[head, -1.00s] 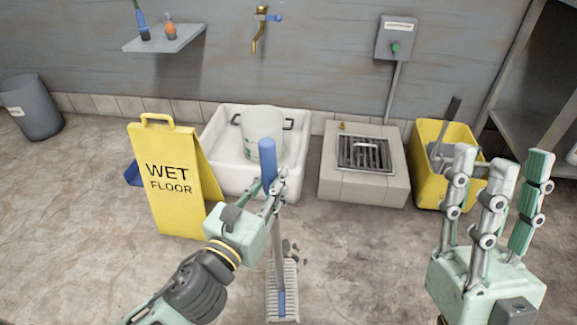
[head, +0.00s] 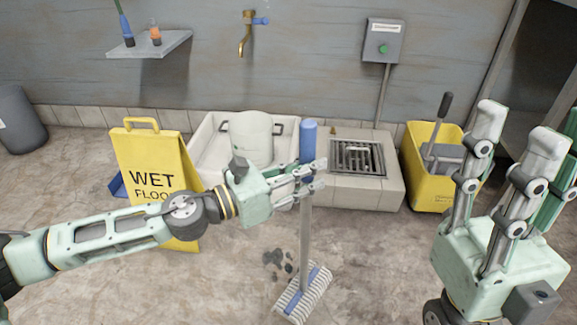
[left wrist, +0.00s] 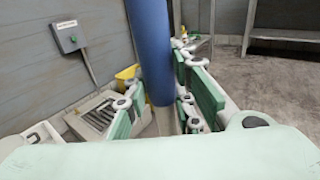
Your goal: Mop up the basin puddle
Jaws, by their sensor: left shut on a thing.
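A mop stands nearly upright, with a blue grip (head: 308,138), a grey pole and a striped white and blue head (head: 303,293) on the floor. My left gripper (head: 305,180) is shut on the mop just below its blue grip, which also shows between the fingers in the left wrist view (left wrist: 150,50). My right gripper (head: 520,135) is open and empty at the right.
A yellow wet floor sign (head: 150,160) stands left of the basin. A floor drain block (head: 375,190) and a yellow mop bucket (head: 425,185) stand to the right. A shelf (head: 150,45) and a tap (head: 246,35) are on the wall. The front floor is mostly clear.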

